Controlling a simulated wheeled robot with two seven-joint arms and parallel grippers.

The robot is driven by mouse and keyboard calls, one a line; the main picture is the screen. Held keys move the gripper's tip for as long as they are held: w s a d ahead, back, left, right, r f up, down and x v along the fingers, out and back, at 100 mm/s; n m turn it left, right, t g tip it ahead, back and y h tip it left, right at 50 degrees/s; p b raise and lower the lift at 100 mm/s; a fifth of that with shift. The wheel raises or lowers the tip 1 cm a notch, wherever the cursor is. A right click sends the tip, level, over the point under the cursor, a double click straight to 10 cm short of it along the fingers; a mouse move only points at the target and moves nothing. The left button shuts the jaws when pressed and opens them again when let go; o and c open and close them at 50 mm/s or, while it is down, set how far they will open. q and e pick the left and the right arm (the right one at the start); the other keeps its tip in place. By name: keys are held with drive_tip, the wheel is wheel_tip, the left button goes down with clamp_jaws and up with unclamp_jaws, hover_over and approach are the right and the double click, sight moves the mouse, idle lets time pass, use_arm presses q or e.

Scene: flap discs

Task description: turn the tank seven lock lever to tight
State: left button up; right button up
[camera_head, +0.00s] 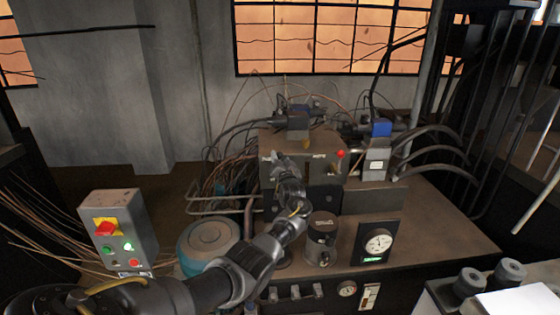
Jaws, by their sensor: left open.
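A hydraulic power unit (368,192) stands on a dark brown tank top. I cannot read any tank number. A small red knob (340,154) sits at the top right of the brown block on it. I cannot tell for sure which part is the lock lever. My left arm reaches in from the lower left, over the tank top. Its gripper (284,163) is open in front of the brown block and hides part of its face. Whether it touches anything is unclear. My right gripper is not in view.
A grey control box (119,232) with a red-yellow switch stands at the left. A round gauge (378,243) and a dark cylinder (320,240) are right of my forearm. Hoses (432,150) arch at the right. The tank top's right part (440,225) is clear.

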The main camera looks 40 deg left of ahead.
use_arm(q)
drive_tip(key=shift+d, duration=0.1)
drive_tip(key=b+v, duration=0.1)
drive_tip(key=v, duration=0.9)
drive_tip(key=shift+s+d, duration=0.2)
drive_tip(key=shift+s, duration=0.05)
drive_tip(key=shift+f, duration=0.15)
